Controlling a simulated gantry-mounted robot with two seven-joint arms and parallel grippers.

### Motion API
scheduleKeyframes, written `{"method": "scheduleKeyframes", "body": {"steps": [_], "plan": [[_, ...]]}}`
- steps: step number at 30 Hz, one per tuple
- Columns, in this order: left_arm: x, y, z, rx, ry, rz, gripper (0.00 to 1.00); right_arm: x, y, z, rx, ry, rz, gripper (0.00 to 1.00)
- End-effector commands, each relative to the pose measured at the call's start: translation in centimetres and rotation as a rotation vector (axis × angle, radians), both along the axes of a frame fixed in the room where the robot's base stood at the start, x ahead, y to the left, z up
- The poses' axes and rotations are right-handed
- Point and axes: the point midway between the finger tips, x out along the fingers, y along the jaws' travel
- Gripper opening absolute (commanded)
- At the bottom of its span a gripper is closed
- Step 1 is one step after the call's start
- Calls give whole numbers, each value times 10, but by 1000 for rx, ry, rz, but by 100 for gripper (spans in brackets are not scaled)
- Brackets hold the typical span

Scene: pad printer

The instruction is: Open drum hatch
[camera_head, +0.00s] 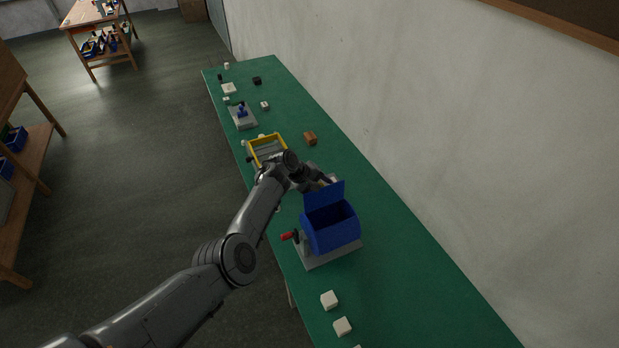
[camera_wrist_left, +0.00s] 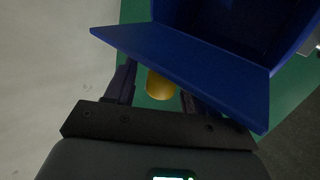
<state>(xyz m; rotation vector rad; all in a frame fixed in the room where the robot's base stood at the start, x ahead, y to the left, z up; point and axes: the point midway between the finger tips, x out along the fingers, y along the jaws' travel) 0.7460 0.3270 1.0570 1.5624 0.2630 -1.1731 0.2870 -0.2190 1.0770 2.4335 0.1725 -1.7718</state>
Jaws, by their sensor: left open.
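The blue drum (camera_head: 338,239) sits on a grey base (camera_head: 330,257) on the green bench, with a red-handled crank (camera_head: 289,236) on its left side. Its flat blue hatch (camera_head: 323,196) stands raised at the far edge, and the dark opening faces up. In the left wrist view the hatch (camera_wrist_left: 195,75) crosses above my fingers, with the drum interior (camera_wrist_left: 235,22) beyond. My left gripper (camera_wrist_left: 160,95) is open, just behind the hatch on its far side; the hatch partly covers one finger. I cannot tell whether it touches the hatch. My right gripper is not in view.
A yellow-rimmed bin (camera_head: 267,140) stands beyond my left arm, and a brown block (camera_head: 310,138) lies near the wall. White cubes (camera_head: 330,300) lie at the near end. The bench right of the drum is clear.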

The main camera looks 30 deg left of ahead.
Motion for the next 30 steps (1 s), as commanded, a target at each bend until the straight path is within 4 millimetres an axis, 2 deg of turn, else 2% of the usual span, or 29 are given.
{"method": "scheduleKeyframes", "body": {"steps": [4,18,30], "plan": [[-9,8,18,2,-1,4,55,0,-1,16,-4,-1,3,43],[-39,33,65,0,-2,2,55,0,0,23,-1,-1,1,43],[-48,39,76,0,0,1,55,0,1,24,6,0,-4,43]]}}
